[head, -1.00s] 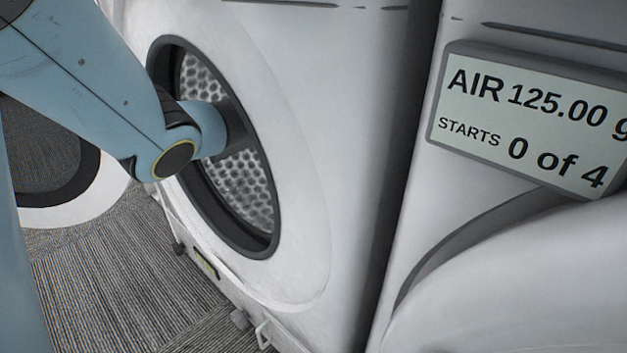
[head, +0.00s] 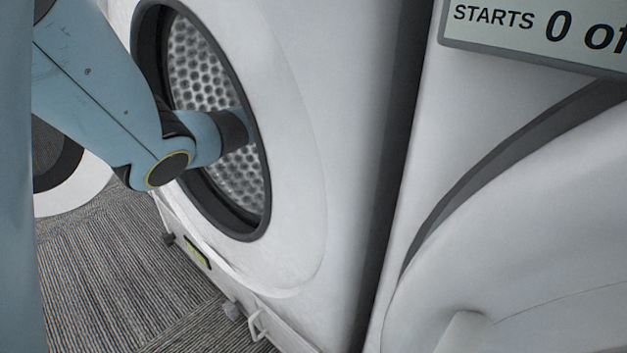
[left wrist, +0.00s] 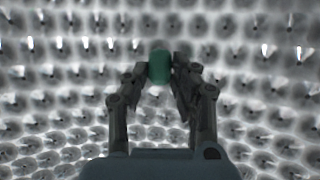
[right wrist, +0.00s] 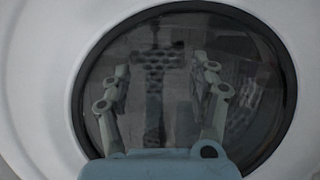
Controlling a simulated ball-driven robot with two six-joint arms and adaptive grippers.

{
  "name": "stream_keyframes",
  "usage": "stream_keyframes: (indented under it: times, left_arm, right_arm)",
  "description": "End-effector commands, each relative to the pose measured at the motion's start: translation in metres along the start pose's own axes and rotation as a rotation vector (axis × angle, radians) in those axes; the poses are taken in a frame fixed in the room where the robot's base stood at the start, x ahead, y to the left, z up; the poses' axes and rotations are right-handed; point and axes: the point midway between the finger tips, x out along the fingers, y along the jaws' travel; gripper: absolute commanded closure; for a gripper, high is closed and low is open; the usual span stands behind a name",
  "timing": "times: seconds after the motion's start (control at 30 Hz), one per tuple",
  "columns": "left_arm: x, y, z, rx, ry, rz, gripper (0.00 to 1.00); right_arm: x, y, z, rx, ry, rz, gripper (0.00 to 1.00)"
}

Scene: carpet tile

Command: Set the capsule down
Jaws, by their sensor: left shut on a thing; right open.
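In the left wrist view a green capsule (left wrist: 159,67) sits between the fingertips of my left gripper (left wrist: 160,72), which is shut on it. Around them is the dimpled metal wall of the drum (left wrist: 60,115). In the head view my left arm reaches through the round opening of a white washing machine into its drum (head: 195,75); the left gripper and the capsule are hidden there. In the right wrist view my right gripper (right wrist: 164,75) is open and empty in front of a closed round dark glass door (right wrist: 180,60).
The white machine front (head: 310,130) has a dark door ring (head: 262,190) close around my left arm. A second white machine (head: 520,240) with a display panel (head: 535,30) stands to the right. An open round door (head: 85,190) is at the left, above grey striped carpet (head: 120,270).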

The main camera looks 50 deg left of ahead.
Motion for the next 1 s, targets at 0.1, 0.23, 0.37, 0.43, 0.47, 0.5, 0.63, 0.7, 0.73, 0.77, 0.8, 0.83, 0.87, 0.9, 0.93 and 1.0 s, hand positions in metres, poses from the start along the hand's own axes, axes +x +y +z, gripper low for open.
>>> stream_keyframes:
  times: [0.1,0.23,0.37,0.43,0.47,0.5,0.63,0.7,0.73,0.77,0.8,0.83,0.87,0.9,0.93,1.0]
  left_arm:
    - [0.0038,0.0003,-0.0014,0.000,0.000,0.000,0.94]
    - [0.0027,0.0003,-0.0005,0.000,-0.002,0.000,0.94]
    - [0.0026,0.0003,-0.0004,0.000,-0.002,0.001,0.94]
    - [0.0040,0.0003,-0.0011,-0.001,-0.001,0.000,0.94]
    - [0.0049,0.0003,-0.0017,-0.001,0.000,0.000,0.94]
    - [0.0050,0.0004,-0.0018,-0.001,0.000,0.000,0.71]
    - [0.0049,0.0004,-0.0018,0.000,0.000,0.000,0.54]
    - [0.0049,0.0004,-0.0018,0.000,0.000,0.000,0.52]
    - [0.0049,0.0003,-0.0018,0.000,0.000,0.000,0.52]
    - [0.0049,0.0003,-0.0018,0.000,0.000,0.000,0.52]
    - [0.0049,0.0003,-0.0018,0.000,0.000,0.000,0.52]
    - [0.0049,0.0003,-0.0018,0.000,0.000,0.000,0.52]
    - [0.0049,0.0003,-0.0018,0.000,-0.001,0.000,0.52]
    - [0.0046,0.0004,-0.0016,0.000,-0.001,0.001,0.52]
    - [0.0040,0.0004,-0.0013,0.000,-0.001,0.001,0.52]
    - [0.0011,0.0002,-0.0001,0.001,-0.002,0.001,0.52]
  right_arm:
    - [0.0025,-0.0003,-0.0094,-0.005,0.055,-0.001,0.39]
    - [0.0026,-0.0002,-0.0121,-0.006,0.064,-0.001,0.39]
    - [0.0026,-0.0002,-0.0121,-0.006,0.063,-0.001,0.39]
    - [0.0025,-0.0002,-0.0119,-0.005,0.062,-0.001,0.39]
    - [0.0025,-0.0002,-0.0119,-0.005,0.062,-0.001,0.39]
    - [0.0025,-0.0002,-0.0118,-0.005,0.061,-0.001,0.39]
    - [0.0025,-0.0002,-0.0116,-0.005,0.061,-0.001,0.39]
    - [0.0025,-0.0002,-0.0116,-0.005,0.061,-0.001,0.39]
    - [0.0025,-0.0002,-0.0116,-0.005,0.061,-0.001,0.39]
    - [0.0025,-0.0002,-0.0115,-0.005,0.061,-0.001,0.39]
    - [0.0025,-0.0002,-0.0115,-0.005,0.060,-0.001,0.39]
    - [0.0025,-0.0002,-0.0115,-0.005,0.060,-0.001,0.39]
    - [0.0025,-0.0002,-0.0114,-0.005,0.060,-0.001,0.39]
    - [0.0024,-0.0002,-0.0114,-0.005,0.060,-0.001,0.39]
    - [0.0024,-0.0002,-0.0114,-0.005,0.060,-0.001,0.39]
    - [0.0022,0.0000,-0.0108,-0.004,0.051,0.000,0.39]
